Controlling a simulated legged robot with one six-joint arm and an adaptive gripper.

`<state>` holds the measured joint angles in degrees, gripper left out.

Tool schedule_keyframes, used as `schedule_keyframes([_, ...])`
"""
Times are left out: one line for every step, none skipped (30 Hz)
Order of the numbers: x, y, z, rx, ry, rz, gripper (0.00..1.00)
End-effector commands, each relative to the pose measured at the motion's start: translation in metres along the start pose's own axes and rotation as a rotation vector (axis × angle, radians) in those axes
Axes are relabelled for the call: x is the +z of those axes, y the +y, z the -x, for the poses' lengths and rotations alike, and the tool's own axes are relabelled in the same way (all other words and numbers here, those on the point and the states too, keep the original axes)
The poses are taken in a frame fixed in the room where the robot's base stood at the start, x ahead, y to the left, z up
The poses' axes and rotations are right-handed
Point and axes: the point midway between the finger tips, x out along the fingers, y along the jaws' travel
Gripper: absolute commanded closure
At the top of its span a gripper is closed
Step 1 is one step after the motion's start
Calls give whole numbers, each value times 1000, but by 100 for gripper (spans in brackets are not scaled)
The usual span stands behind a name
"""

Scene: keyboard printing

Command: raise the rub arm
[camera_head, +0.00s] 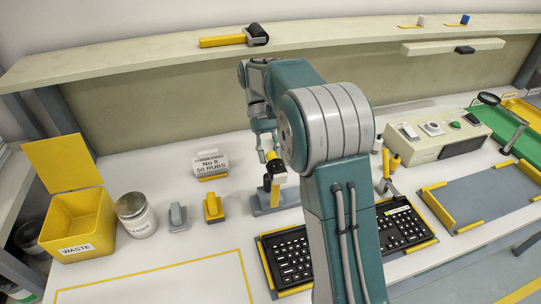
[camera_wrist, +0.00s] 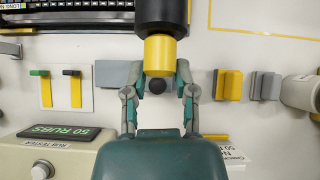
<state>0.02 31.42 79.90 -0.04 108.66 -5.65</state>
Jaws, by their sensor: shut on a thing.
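The rub arm (camera_head: 275,165) stands on a grey base (camera_head: 264,211) at the middle of the bench, with yellow and black parts at its upper end. In the wrist view, a black cylinder with a yellow end (camera_wrist: 158,55) lies between my fingers. My gripper (camera_head: 265,150) is at the top of this arm, and its two fingers also show in the wrist view (camera_wrist: 158,75). It is shut on the yellow part. My own arm hides part of the stand's right side. I cannot tell how far the rub arm is tilted.
A black keyboard (camera_head: 290,262) lies in front, partly behind my arm. Grey (camera_head: 178,216) and yellow (camera_head: 213,208) blocks, a jar (camera_head: 135,214) and a yellow waste bin (camera_head: 79,223) stand left. A sign (camera_head: 210,164) stands behind. The tester box (camera_head: 436,136) is right.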

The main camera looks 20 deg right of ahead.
Motion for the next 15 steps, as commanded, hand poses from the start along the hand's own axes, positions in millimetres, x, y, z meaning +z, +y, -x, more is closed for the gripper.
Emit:
schedule_keyframes([-3, 0, 0, -3, -25, 0, 100])
schedule_keyframes([-4, 0, 0, -4, -39, 0, 100])
schedule_keyframes([-5, 0, 0, -5, -52, 0, 100])
schedule_keyframes([-6, 0, 0, -6, -63, 0, 100])
schedule_keyframes([-7, 1, 0, -7, -73, 0, 100])
schedule_keyframes([-8, 1, 1, -8, -82, 0, 100])
schedule_keyframes([-9, 1, 1, -9, -88, 0, 100])
schedule_keyframes([-9, 1, 1, -9, -94, 0, 100])
schedule_keyframes([-10, 1, 1, -10, -102, 0, 100])
schedule_keyframes([-10, 1, 1, -10, -105, 0, 100])
schedule_keyframes([-10, 1, 1, -11, -108, 0, 100])
schedule_keyframes([-11, 1, 1, -11, -111, 0, 100])
schedule_keyframes([-11, 1, 1, -11, -113, 0, 100])
schedule_keyframes([-11, 1, 1, -11, -114, 0, 100])
schedule_keyframes([-11, 1, 1, -11, -115, 0, 100])
